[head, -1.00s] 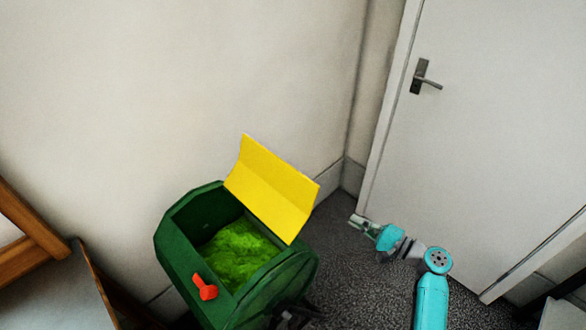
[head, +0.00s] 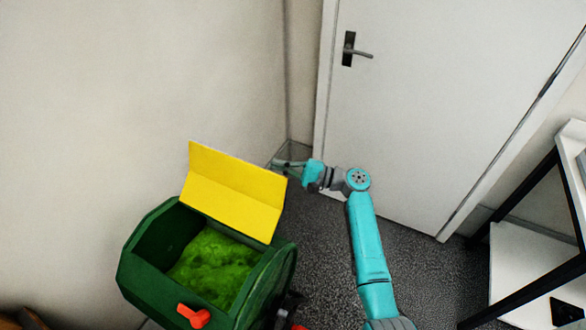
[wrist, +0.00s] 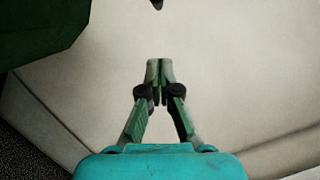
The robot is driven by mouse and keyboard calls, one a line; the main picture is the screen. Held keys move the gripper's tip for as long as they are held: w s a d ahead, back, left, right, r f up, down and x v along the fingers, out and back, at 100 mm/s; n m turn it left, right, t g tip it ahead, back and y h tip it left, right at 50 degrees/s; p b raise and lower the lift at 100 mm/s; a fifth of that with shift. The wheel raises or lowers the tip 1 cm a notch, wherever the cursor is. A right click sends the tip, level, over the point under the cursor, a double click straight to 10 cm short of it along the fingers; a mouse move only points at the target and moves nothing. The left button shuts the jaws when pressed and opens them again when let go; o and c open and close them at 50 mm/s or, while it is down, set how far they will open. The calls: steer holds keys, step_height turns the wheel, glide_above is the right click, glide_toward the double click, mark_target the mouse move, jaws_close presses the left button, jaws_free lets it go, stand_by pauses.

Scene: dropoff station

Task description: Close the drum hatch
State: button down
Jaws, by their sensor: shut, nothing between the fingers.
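The green drum (head: 150,260) stands at the lower left in the head view, its top opening showing green contents (head: 215,262). Its yellow hatch (head: 235,190) stands raised and open along the far side of the opening. A red latch (head: 194,315) is on the near side. My gripper (head: 277,164) is behind and right of the hatch, apart from it as far as I can tell. In the wrist view my gripper (wrist: 160,72) is shut with its fingertips together and empty. A dark green part of the drum (wrist: 40,30) shows at the upper left there.
A pale wall (head: 130,90) rises behind the drum. A closed white door (head: 420,110) with a dark handle (head: 349,48) is at the back right. A black-framed white shelf (head: 525,265) stands at the right.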

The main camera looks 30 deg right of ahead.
steer(key=shift+s+a+r, duration=0.15)
steer(key=shift+a+r, duration=0.15)
steer(key=shift+a, duration=0.5)
steer(key=shift+s+a+r, duration=0.1)
steer(key=shift+a+r, duration=0.25)
steer(key=shift+a, duration=0.4)
steer(key=shift+s+a+r, duration=0.15)
steer(key=shift+a+r, duration=0.15)
steer(key=shift+a, duration=0.5)
